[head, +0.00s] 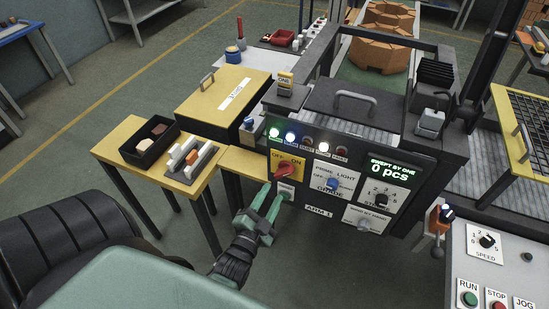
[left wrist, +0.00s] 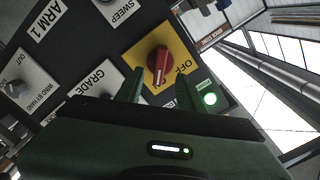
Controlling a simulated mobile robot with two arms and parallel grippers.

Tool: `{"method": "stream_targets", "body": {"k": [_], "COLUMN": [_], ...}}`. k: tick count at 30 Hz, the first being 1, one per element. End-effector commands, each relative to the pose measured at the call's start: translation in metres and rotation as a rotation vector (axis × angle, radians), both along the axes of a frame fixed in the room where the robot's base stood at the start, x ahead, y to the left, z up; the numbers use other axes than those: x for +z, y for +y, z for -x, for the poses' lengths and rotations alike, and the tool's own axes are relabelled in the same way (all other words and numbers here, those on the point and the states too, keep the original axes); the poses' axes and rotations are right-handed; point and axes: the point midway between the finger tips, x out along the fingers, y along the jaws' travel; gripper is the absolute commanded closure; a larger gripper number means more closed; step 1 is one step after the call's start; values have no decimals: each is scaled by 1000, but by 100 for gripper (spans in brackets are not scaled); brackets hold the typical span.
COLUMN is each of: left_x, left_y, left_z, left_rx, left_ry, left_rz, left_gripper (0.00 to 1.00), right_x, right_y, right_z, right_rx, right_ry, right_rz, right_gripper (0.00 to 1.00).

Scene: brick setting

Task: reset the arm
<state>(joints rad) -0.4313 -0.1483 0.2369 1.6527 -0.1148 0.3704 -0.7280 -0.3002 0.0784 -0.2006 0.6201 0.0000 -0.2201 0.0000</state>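The control panel labelled ARM 1 (head: 318,211) faces me on the front of the machine. A red rotary knob on a yellow OFF/ON plate (head: 287,164) sits at its upper left; I cannot tell its setting for sure. My left gripper (head: 272,198) is open and empty, just below and in front of this knob. In the left wrist view the red knob (left wrist: 158,61) shows beyond and between the two spread fingers (left wrist: 160,88). No contact is visible. My right gripper is not in view.
The panel also has a GRADE knob (head: 332,184), other dials and a display (head: 389,171) reading 0 pcs. A yellow table (head: 125,135) with a black tray (head: 150,140) stands left. A RUN/STOP console (head: 490,265) stands right.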

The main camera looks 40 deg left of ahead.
Motion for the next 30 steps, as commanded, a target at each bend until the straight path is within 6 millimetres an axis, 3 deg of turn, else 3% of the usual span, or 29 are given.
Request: {"method": "stream_targets", "body": {"k": [16,19,23,26,30], "left_x": [0,-12,-66,-133,-230], "left_y": [0,-4,-22,-44,-75], "left_z": [1,2,6,20,60], "left_rx": [0,-8,-40,-69,-85], "left_ry": [0,21,123,260,487], "left_rz": [1,22,114,226,382], "left_gripper": [62,62,62,62,62], "right_x": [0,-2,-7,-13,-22], "right_y": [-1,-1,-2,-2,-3], "right_z": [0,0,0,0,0], "right_rx": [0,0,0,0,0], "right_ry": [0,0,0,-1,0], "right_rz": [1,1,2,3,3], "right_gripper": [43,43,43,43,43]}}
